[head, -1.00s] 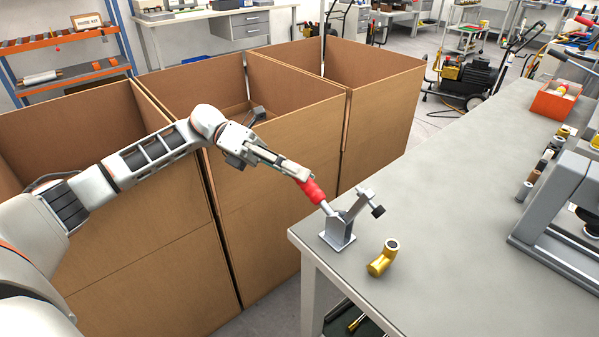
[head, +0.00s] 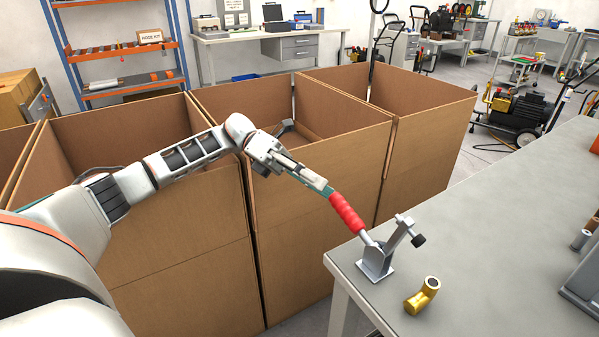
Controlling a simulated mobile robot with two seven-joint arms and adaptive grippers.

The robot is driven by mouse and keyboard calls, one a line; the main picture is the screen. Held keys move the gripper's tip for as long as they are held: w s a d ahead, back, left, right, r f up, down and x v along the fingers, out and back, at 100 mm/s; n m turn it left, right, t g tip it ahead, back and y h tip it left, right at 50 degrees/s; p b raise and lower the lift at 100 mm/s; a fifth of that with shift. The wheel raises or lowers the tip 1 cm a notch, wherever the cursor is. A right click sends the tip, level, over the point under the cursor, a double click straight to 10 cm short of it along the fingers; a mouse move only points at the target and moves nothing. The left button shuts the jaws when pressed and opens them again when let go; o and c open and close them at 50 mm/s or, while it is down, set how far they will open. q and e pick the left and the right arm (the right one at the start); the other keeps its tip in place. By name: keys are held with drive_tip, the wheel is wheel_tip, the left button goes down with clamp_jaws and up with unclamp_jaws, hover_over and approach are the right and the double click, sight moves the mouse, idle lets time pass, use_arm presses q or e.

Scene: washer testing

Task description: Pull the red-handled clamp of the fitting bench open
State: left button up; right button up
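The clamp (head: 376,262) stands near the left corner of the grey bench (head: 480,215) in the head view. Its red handle (head: 347,213) leans out to the left, past the bench edge. Its arm with a black-tipped spindle (head: 411,232) is raised and tilted up to the right, clear of the bench top. My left gripper (head: 327,191) is at the upper end of the red handle, with its fingers closed on it. The exact finger contact is small in the view. My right gripper is not in view.
A brass elbow fitting (head: 422,296) lies on the bench, right of the clamp. Large open cardboard boxes (head: 320,150) stand left of and behind the bench, under my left arm. The middle of the bench top is clear.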

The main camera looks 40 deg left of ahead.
use_arm(q)
drive_tip(key=a, duration=0.6)
drive_tip(key=shift+a+r, duration=0.15)
drive_tip(key=shift+r, duration=0.3)
